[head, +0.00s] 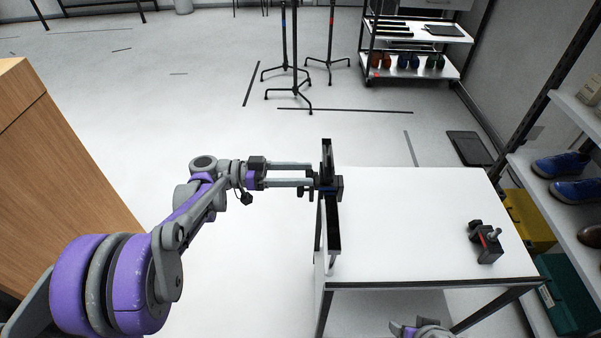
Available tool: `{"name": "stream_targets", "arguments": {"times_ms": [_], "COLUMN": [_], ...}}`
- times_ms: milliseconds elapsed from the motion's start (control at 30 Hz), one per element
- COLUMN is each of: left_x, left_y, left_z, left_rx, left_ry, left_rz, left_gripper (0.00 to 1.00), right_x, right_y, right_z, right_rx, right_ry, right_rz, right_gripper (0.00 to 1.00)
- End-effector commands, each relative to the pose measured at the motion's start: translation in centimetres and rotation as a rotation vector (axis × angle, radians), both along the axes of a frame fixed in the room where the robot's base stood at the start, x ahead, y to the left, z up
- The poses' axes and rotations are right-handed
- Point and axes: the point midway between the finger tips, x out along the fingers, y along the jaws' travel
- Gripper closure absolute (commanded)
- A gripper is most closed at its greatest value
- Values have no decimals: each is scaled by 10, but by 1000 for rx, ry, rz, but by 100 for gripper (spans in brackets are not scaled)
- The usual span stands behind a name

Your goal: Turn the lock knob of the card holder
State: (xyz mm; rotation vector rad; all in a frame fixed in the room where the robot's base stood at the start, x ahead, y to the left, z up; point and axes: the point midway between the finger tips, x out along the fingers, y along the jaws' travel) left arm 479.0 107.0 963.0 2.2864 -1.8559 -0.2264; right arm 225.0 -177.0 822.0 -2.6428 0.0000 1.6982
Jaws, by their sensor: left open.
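The card holder looks to be the tall, narrow black frame (333,228) at the left edge of the white table. A small dark part with a blue tint (329,188) sits midway along it; I cannot tell whether this is the lock knob. My left gripper (311,178) reaches in from the left. Its two long grey fingers are parallel and apart, with their tips right beside the holder near that part. I cannot tell whether they touch it, and the tips partly hide the spot.
The white table (420,220) is mostly bare. A small dark device with a red mark (487,242) stands on its right side. A shelf with blue shoes (560,164) stands to the right, and a wooden cabinet (60,180) at the left. Black stands (294,60) are far behind.

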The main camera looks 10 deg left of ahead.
Motion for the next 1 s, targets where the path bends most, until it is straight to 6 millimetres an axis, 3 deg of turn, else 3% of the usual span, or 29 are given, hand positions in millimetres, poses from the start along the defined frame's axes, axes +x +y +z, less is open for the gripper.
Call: {"name": "stream_targets", "arguments": {"times_ms": [267,633,867,1000], "left_x": [0,0,0,0], "left_y": [-2,-2,-2,-2], "left_z": [0,0,0,0], "left_rx": [0,0,-5,-28], "left_ry": [0,0,22,131], "left_rz": [0,0,0,-1], "left_gripper": [33,98,100,100], "right_x": [0,0,0,0], "right_y": [0,0,0,0], "right_z": [0,0,0,1], "right_rx": [0,0,0,0], "right_ry": [0,0,0,0], "right_rz": [0,0,0,0], "right_gripper": [33,33,33,33]}}
